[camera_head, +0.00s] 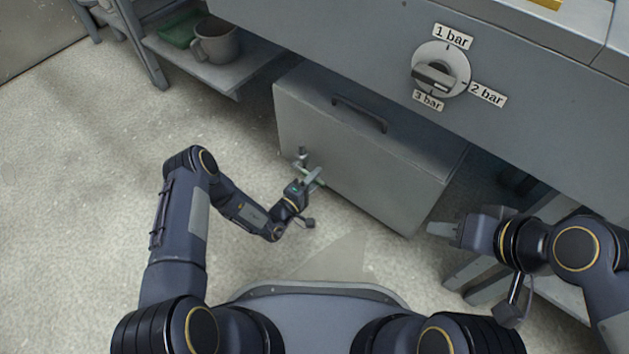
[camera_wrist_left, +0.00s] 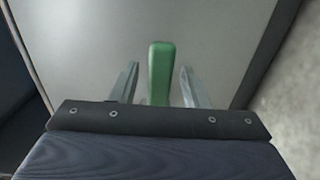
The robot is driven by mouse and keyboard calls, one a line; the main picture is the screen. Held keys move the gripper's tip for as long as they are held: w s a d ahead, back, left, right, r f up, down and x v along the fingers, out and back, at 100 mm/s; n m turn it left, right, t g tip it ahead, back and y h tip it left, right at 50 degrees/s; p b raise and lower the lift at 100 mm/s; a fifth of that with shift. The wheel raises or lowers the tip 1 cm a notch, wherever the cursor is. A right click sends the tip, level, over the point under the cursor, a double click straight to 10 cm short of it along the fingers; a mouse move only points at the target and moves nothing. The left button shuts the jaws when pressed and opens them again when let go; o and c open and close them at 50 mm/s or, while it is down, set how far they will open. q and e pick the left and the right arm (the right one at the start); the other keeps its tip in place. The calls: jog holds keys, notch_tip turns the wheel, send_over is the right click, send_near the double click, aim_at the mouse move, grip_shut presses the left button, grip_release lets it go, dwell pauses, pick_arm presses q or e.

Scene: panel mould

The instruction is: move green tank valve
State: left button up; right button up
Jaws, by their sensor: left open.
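The green valve handle (camera_wrist_left: 160,72) stands out in the left wrist view against a grey panel, between the two fingers of my left gripper (camera_wrist_left: 157,85). The fingers are open, with a gap visible on each side of the handle. In the head view my left gripper (camera_head: 311,178) is at the left part of the front of the grey tank box, and it mostly hides the valve there. My right gripper (camera_head: 445,230) is to the right of the box, away from the valve; its finger gap cannot be made out.
The grey tank box (camera_head: 345,150) has a dark handle (camera_head: 360,114) on its face. A pressure dial (camera_head: 440,70) with bar labels is on the panel above. A shelf (camera_head: 215,75) at upper left holds a grey mug (camera_head: 217,41) and a green item (camera_head: 180,30). The floor at left is clear.

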pick_arm(q)
jog(key=shift+c, duration=0.3)
grip_shut()
jog(key=shift+r, duration=0.15)
jog(key=shift+w+a+r+n+p, duration=0.1)
jog(key=shift+r+n+p, duration=0.65)
jog(key=shift+n, duration=0.15)
jog(key=shift+w+a+r+n+p, duration=0.1)
jog(key=shift+r+n+p, duration=0.5)
jog(key=shift+n+p, duration=0.25)
jog(key=shift+w+a+r+n+p, duration=0.2)
jog(key=shift+r+n+p, duration=0.3)
jog(key=shift+n, duration=0.4)
jog(key=shift+w+a+r+n+p, duration=0.1)
jog(key=shift+a+r+n+p, duration=0.3)
jog(key=shift+n, duration=0.45)
jog(key=shift+d+r, duration=0.1)
jog(key=shift+d, duration=0.05)
jog(key=shift+o, duration=0.3)
grip_release()
